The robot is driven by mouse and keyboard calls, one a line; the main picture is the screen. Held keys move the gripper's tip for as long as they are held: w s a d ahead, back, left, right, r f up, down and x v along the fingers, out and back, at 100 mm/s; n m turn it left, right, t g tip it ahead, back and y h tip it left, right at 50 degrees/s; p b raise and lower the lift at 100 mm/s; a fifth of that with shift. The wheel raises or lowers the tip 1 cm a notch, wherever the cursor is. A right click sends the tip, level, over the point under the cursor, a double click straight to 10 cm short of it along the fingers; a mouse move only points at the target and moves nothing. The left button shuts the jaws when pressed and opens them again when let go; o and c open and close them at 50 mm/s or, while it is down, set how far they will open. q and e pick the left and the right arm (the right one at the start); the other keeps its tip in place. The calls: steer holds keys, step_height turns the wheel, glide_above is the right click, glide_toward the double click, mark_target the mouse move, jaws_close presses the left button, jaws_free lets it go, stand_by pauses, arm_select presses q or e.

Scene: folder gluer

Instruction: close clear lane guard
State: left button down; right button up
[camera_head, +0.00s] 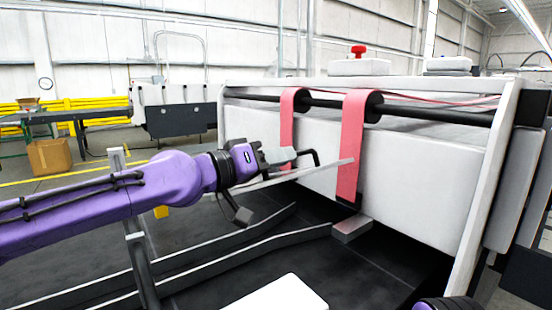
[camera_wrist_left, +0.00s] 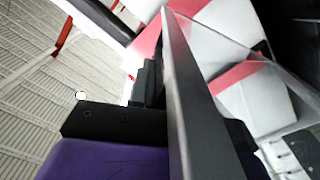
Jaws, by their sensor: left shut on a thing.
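The clear lane guard (camera_head: 290,176) shows in the head view as a thin pale-edged panel, sticking out from the machine's white front beside the pink belts. A black bent handle (camera_head: 314,158) stands at its upper side. My left gripper (camera_head: 290,156) reaches in from the left and is shut on the handle, as far as I can tell; the fingertips are small here. In the left wrist view the see-through panel (camera_wrist_left: 243,48) spans the upper right, with a long grey bar (camera_wrist_left: 186,95) running down the middle. The grip itself is hidden there. My right gripper is out of view.
Two pink belts (camera_head: 352,140) loop over a black roller (camera_head: 430,113) on the white machine. A red button (camera_head: 359,50) sits on top. Grey rails (camera_head: 250,246) run below my left arm. A cardboard box (camera_head: 49,156) stands on the floor far left.

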arm_select(q)
steer(key=c, duration=1.2)
jaws_free()
steer(key=shift+o, duration=0.2)
steer(key=shift+s+d+r, duration=0.1)
steer(key=shift+d, duration=0.05)
steer(key=shift+a, duration=0.35)
steer(key=b+v, duration=0.2)
steer(key=v, duration=0.8)
steer(key=shift+s+d, duration=0.15)
steer(key=shift+s, duration=0.05)
